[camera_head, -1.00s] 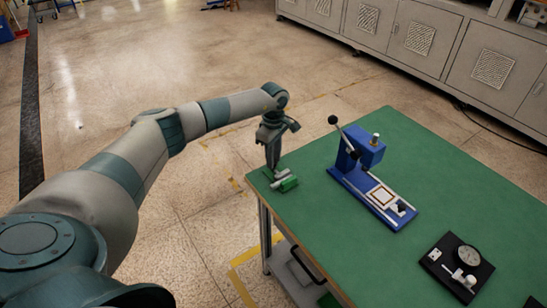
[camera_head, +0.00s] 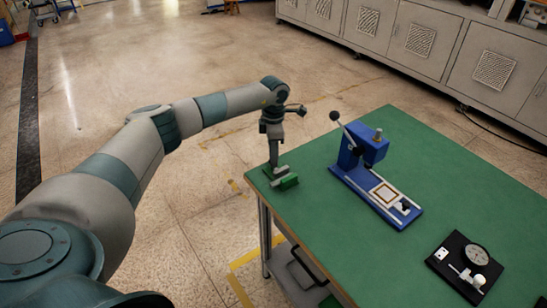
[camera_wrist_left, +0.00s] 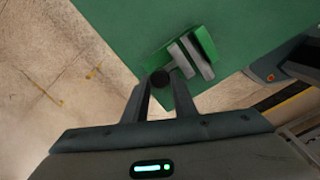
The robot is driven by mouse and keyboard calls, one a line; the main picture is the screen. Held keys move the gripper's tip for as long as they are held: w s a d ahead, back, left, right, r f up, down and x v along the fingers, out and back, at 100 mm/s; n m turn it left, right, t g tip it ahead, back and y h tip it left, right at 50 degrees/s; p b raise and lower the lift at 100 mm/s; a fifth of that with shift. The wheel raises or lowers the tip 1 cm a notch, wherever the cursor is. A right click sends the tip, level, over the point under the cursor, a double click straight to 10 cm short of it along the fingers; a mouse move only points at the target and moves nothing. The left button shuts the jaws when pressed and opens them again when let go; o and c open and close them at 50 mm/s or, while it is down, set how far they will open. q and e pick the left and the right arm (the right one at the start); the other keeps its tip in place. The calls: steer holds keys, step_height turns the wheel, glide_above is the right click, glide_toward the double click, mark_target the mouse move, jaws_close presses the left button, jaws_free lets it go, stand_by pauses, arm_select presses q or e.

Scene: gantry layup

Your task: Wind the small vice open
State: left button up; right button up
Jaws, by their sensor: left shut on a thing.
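The small vice (camera_head: 287,182) is green with light grey jaws and sits at the near left corner of the green table. In the left wrist view the vice (camera_wrist_left: 205,43) shows two grey jaw bars side by side with a narrow gap between them. A dark round handle end (camera_wrist_left: 160,78) sticks out from its near side. My left gripper (camera_head: 273,164) points down at the vice. In the left wrist view its fingers (camera_wrist_left: 158,88) are shut on the handle end. The fingers partly hide the handle. My right gripper is in neither view.
A blue lever press (camera_head: 370,150) stands on the green table (camera_head: 440,180), right of the vice. A dial gauge on a black base (camera_head: 465,265) lies farther right. Grey cabinets (camera_head: 400,50) line the back. The table between vice and press is clear.

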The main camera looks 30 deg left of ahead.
arm_select(q)
steer(key=shift+n, duration=0.5)
steer(key=n+b, duration=0.1)
steer(key=n, duration=0.1)
steer(key=shift+n, duration=1.4)
steer(key=shift+r+n, duration=0.1)
steer(key=shift+n, duration=0.5)
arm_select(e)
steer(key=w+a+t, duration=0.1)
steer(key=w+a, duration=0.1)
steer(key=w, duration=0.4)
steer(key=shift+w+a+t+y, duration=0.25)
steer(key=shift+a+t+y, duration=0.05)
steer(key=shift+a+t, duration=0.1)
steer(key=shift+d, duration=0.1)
arm_select(q)
steer(key=o, duration=1)
steer(key=shift+a, duration=0.1)
steer(key=shift+o, duration=0.2)
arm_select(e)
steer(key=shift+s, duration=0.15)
